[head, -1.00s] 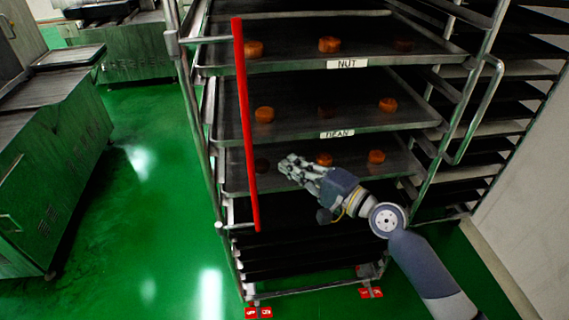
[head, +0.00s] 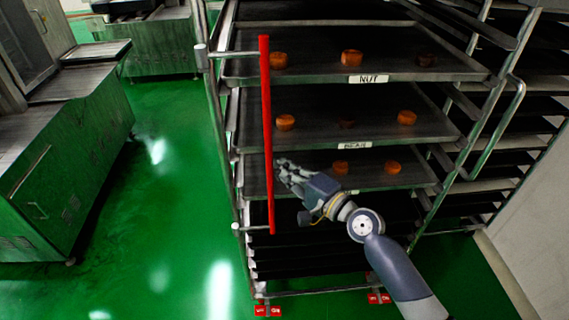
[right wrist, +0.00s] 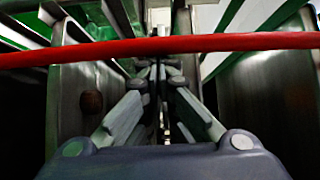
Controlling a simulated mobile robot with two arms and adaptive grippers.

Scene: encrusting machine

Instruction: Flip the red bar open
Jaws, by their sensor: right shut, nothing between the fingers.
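The red bar (head: 267,130) stands upright across the left front of the tray rack in the head view. In the right wrist view the red bar (right wrist: 200,44) runs across the whole picture, just beyond or above my fingertips. My right gripper (head: 283,168) is shut and empty, close to the right side of the bar's lower half. In the right wrist view its fingers (right wrist: 158,72) come together right by the bar. I cannot tell whether they touch it. My left gripper is in neither view.
The rack holds trays (head: 300,136) with round brown cakes, labelled NUT and BEAN. Its metal post (head: 212,110) stands left of the bar. A green machine (head: 70,160) stands at the left. The green floor (head: 165,190) between is clear. A second rack and wall are at the right.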

